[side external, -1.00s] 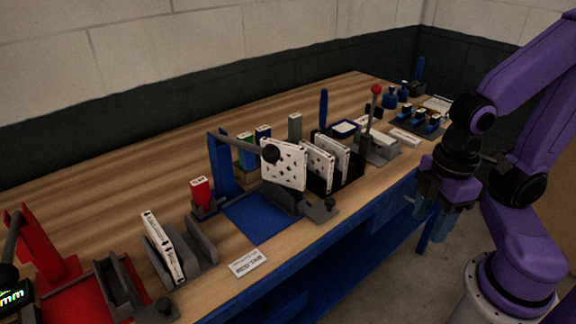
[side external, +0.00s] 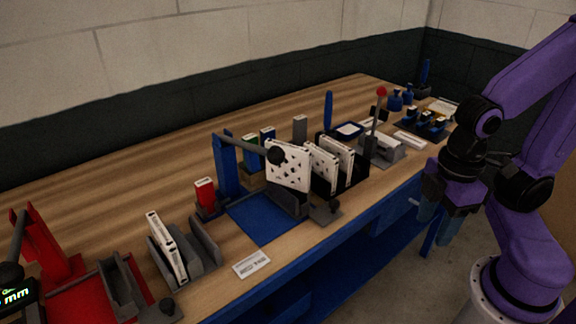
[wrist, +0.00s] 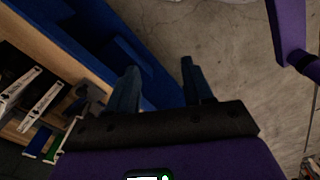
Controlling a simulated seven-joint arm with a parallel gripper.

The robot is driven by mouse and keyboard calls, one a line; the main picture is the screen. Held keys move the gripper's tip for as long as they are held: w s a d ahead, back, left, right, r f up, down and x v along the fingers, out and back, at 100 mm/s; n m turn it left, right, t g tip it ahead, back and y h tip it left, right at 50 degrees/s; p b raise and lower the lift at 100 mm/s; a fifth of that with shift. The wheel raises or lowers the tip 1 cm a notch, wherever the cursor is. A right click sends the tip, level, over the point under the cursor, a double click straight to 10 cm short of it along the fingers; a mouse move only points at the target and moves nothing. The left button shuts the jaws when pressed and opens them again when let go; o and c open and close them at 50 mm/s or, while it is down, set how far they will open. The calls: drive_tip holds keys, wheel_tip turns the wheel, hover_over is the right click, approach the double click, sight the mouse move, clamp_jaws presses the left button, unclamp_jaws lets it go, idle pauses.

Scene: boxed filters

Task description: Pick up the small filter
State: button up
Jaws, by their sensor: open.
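Several white filters stand on the bench. One large perforated white panel (side external: 288,166) is upright in the blue fixture. Slimmer white filters (side external: 321,168) stand upright in a black rack (side external: 352,174) just right of it. Another narrow white filter (side external: 167,247) leans in a grey slotted holder (side external: 205,241) at the left. I cannot tell which is the small filter. My gripper (side external: 440,222) is open and empty, off the bench's front edge at the right, apart from all filters. In the wrist view my gripper (wrist: 158,68) has its fingers spread over floor and blue bench frame.
A red press (side external: 43,250) stands at the far left. A blue fixture (side external: 228,165) with a lever and a red-knobbed lever device (side external: 381,145) rise above the bench. A white label (side external: 252,264) lies near the front edge. Floor in front of the bench is clear.

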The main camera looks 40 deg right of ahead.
drive_tip(key=shift+r, duration=0.1)
wheel_tip(320, 180, up, 7)
drive_tip(key=m+t+y, duration=0.5)
drive_tip(key=m+t, duration=0.3)
drive_tip(key=t, duration=0.4)
hover_over(297, 148)
drive_tip(key=s+d, duration=0.2)
drive_tip(key=s, duration=0.4)
drive_tip(key=shift+w+a+f, duration=0.4)
drive_tip(key=shift+w+f, duration=0.8)
drive_tip(key=shift+w+a+f, duration=0.45)
drive_tip(key=shift+w+f, duration=0.7)
drive_tip(key=shift+f, duration=0.1)
drive_tip(key=shift+w+a+f, duration=0.4)
drive_tip(key=shift+w+f, duration=0.8)
